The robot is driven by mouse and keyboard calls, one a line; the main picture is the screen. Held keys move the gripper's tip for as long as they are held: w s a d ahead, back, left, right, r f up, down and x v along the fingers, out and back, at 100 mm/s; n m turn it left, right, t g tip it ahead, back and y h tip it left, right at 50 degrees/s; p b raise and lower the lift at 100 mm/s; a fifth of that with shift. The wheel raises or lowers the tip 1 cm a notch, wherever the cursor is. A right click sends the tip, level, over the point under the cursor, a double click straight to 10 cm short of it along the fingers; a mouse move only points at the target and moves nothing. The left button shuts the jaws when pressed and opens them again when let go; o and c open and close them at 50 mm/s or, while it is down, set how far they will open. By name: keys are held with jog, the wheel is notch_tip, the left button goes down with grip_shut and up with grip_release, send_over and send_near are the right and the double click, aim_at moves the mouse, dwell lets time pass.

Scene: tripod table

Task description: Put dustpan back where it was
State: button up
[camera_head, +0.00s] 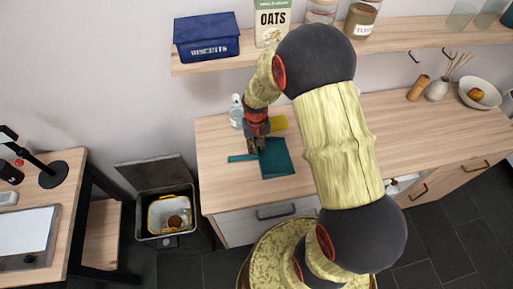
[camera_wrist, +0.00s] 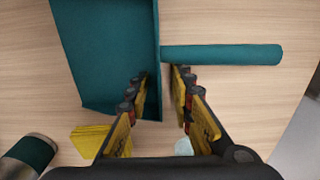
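The teal dustpan (camera_head: 278,160) lies flat on the wooden counter, its handle (camera_head: 241,158) pointing left in the head view. In the wrist view the pan (camera_wrist: 105,50) fills the upper left and its handle (camera_wrist: 225,54) points right. My gripper (camera_head: 257,149) is low over the dustpan near where the handle meets the pan. In the wrist view my fingers (camera_wrist: 160,78) are apart, with the pan's edge wall running between them. Neither finger is clearly touching it. Part of the pan is hidden behind the left finger.
A clear bottle (camera_head: 236,112) and a yellow item (camera_head: 278,122) stand close behind the dustpan. The wooden counter (camera_head: 215,185) is bare at the front left. A shelf above holds a blue biscuit tin (camera_head: 207,38) and an oats box (camera_head: 272,22). An open bin (camera_head: 168,210) stands left.

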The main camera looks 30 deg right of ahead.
jog(key=s+a+r+n+t+p, duration=0.1)
jog(key=s+a+r, duration=0.15)
jog(key=r, duration=1.15)
jog(key=s+a+r+t+p, duration=0.2)
jog(key=s+r, duration=0.2)
jog(key=r, duration=1.1)
jog(key=s+a+r+n+t, duration=0.2)
jog(key=s+r, duration=0.6)
jog(key=s, duration=0.4)
jog(key=shift+s+a+t, duration=0.3)
jog(key=shift+s+a, duration=0.1)
jog(key=shift+a, duration=0.2)
